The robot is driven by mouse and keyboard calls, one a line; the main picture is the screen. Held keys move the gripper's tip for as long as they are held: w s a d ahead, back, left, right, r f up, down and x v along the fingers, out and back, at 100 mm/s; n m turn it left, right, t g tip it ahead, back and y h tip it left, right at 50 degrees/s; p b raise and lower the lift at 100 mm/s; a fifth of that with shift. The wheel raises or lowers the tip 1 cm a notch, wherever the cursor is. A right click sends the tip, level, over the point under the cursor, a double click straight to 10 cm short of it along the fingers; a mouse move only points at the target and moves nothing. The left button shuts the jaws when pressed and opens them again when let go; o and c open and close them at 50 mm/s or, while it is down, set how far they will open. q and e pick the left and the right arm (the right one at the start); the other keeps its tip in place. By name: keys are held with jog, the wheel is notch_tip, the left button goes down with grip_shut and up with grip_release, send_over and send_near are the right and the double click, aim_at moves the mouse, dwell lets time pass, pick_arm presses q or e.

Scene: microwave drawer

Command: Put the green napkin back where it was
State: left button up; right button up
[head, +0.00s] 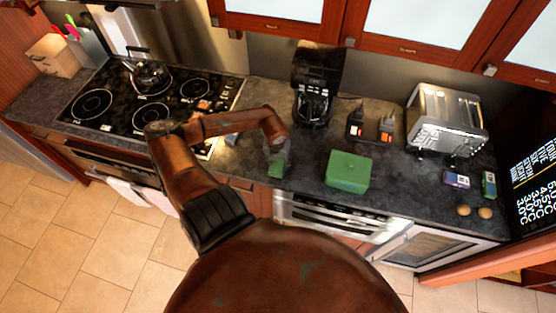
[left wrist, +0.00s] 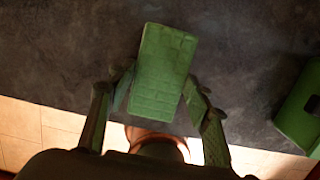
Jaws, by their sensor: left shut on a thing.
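The green napkin (left wrist: 163,70), a flat rectangular piece with a grid-like texture, is between the fingers of my left gripper (left wrist: 160,98). The gripper is shut on its near part, and the far part sticks out over the dark counter. In the head view my left gripper (head: 277,158) is over the counter's front edge, left of a green box (head: 349,172); the napkin is hard to tell from the fingers there. The green box also shows at the right edge of the left wrist view (left wrist: 298,115). My right gripper is not in view.
The dark counter (head: 310,150) holds a black coffee maker (head: 316,85), two small dark items (head: 371,124), a toaster oven (head: 447,118), small packets (head: 456,179) and two round brown items (head: 471,211). A stove (head: 150,92) with a kettle (head: 150,75) is at left.

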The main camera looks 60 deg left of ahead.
aim_at(277, 166)
pick_arm(q)
jog(key=shift+f, duration=0.25)
jog(key=o, duration=1)
jog(key=shift+r, duration=0.65)
jog(key=r, duration=0.3)
jog(key=s+r+b, duration=0.1)
jog(key=r, duration=0.3)
jog(key=d+r+b, duration=0.1)
jog(key=r, duration=0.3)
jog(key=shift+s+d, duration=0.1)
jog(key=shift+s, duration=0.1)
